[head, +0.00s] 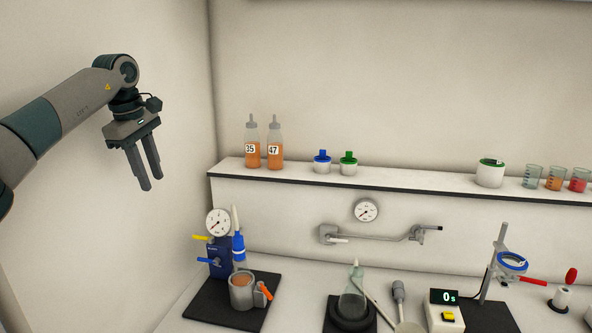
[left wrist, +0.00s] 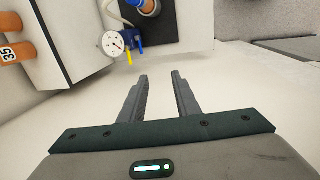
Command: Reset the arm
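My left arm comes in from the left in the head view, raised in front of the left wall. Its gripper (head: 145,184) points down and hangs in free air, left of the shelf and above the bench. In the left wrist view the two fingers (left wrist: 160,80) are apart with nothing between them. Past the fingertips I see bare pale surface. My right gripper is in neither view.
The shelf (head: 400,183) holds two orange bottles, marked 35 (head: 252,153) and 47 (head: 275,153), and several small containers. Below, a gauge stand (head: 221,255) with a metal cup (head: 241,293) stands on a black mat (head: 205,303). A flask (head: 352,303) and a timer (head: 444,310) stand further right.

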